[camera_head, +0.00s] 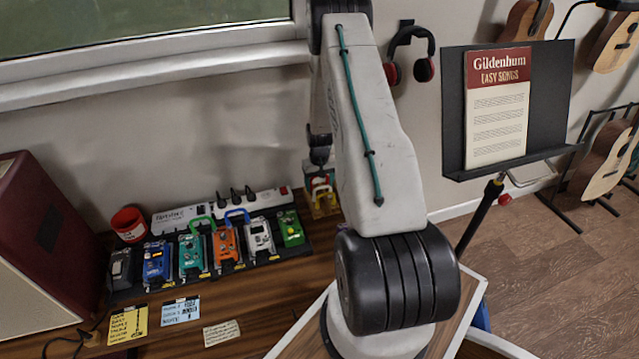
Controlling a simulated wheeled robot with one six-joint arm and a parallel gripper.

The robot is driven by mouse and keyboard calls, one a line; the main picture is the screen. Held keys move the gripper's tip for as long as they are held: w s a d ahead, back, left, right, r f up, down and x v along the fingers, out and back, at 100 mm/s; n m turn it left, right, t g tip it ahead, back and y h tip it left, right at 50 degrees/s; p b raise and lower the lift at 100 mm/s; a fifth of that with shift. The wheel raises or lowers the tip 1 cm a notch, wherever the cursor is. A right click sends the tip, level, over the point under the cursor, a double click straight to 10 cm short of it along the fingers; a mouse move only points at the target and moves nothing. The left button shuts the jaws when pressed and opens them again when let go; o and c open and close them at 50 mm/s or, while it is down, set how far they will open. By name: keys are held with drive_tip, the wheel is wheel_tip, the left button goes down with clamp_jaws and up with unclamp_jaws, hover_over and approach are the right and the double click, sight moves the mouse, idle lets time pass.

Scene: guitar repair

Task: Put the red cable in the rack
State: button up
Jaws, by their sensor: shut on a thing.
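My gripper (320,160) is a dark shape at the back of the workbench, partly hidden by my own arm, pointing down. The rack (325,209) is a small wooden holder with coloured parts, right of the pedalboard and directly below my gripper. The cable and the rack overlap in this view, so I cannot tell whether they touch. My arm hides the rack's right side.
A pedalboard (125,294) with several pedals, a green cable (201,221) and a blue cable (237,213) lies left of the rack. A music stand (452,110) stands right.

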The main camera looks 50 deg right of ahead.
drive_tip(key=shift+f, duration=1.1)
idle(0.4)
drive_tip(key=o, duration=1.1)
drive_tip(key=shift+c, duration=0.2)
drive_tip(key=shift+o, duration=0.6)
drive_tip(key=shift+r, duration=4.05)
